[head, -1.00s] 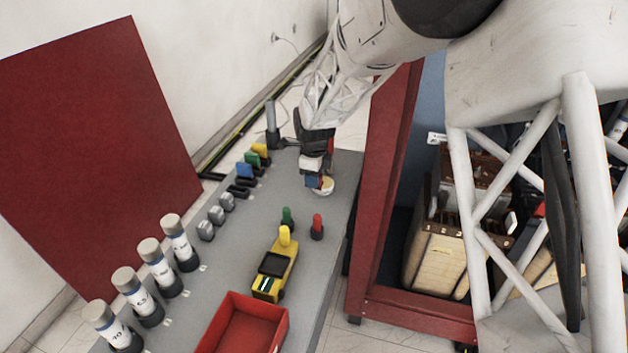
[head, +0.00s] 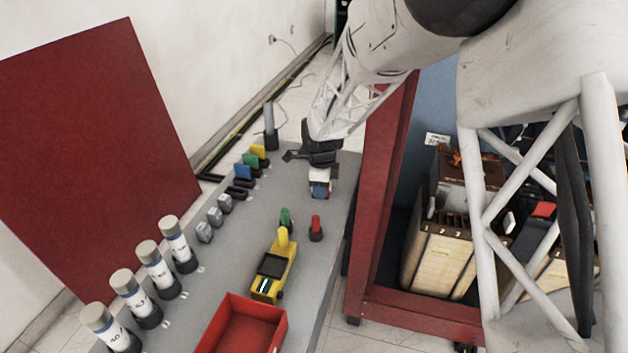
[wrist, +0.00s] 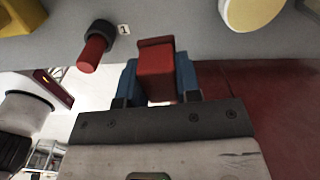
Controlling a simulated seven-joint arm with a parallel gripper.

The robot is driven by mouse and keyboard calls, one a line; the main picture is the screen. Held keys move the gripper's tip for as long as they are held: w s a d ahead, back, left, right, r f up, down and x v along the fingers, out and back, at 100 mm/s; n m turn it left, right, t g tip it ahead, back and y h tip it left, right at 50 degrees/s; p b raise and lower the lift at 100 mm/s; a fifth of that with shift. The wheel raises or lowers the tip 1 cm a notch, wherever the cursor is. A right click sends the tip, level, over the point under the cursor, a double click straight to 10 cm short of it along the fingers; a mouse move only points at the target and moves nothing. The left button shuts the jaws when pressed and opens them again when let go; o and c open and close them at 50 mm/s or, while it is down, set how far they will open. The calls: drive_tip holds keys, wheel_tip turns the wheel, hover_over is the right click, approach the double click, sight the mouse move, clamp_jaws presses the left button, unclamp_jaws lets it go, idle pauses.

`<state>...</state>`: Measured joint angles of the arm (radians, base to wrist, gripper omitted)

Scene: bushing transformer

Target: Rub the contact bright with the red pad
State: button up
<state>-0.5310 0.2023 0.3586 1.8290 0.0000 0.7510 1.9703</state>
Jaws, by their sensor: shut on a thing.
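My gripper (head: 320,188) is at the far right part of the grey bench in the head view. In the wrist view its blue fingertips (wrist: 158,82) are shut on the red pad (wrist: 156,68), a small red block. A round cream disc (wrist: 252,12), which may be the contact, shows at the top right of the wrist view, apart from the pad. In the head view the gripper hides the disc and most of the pad. I cannot tell how bright the disc's face is.
Blue (head: 243,171), green (head: 250,160) and yellow (head: 258,152) pads stand in holders at the left. A red peg (head: 316,226), a green peg (head: 286,216), a yellow toy-like vehicle (head: 272,272) and a red tray (head: 240,325) are nearer. A red frame post (head: 385,170) rises at right.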

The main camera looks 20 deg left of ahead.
drive_tip(key=s+d+f+n, duration=0.25)
drive_tip(key=d+f, duration=0.25)
drive_tip(key=d, duration=0.6)
drive_tip(key=s+d+f+n, duration=0.2)
drive_tip(key=d+f+n, duration=0.3)
drive_tip(key=d, duration=0.5)
drive_tip(key=w+d+r+n, duration=0.1)
drive_tip(key=w+d+r, duration=0.2)
drive_tip(key=w+d, duration=0.25)
drive_tip(key=w+d+r+n, duration=0.2)
drive_tip(key=w+d+r, duration=0.15)
drive_tip(key=w, duration=0.35)
drive_tip(key=w+d+r+n, duration=0.1)
drive_tip(key=w+d+r, duration=0.4)
drive_tip(key=w+r, duration=0.3)
drive_tip(key=w+d+r+n, duration=0.2)
drive_tip(key=w+d+r, duration=0.3)
drive_tip(key=r, duration=0.5)
drive_tip(key=w+d+f+m, duration=0.5)
drive_tip(key=w+d+m, duration=0.1)
drive_tip(key=m, duration=0.6)
drive_tip(key=w+d+f+m, duration=0.5)
drive_tip(key=w+m, duration=0.3)
drive_tip(key=m, duration=0.4)
drive_tip(key=shift+w+d+f, duration=0.25)
drive_tip(key=shift+w+d, duration=0.1)
drive_tip(key=shift+d, duration=0.25)
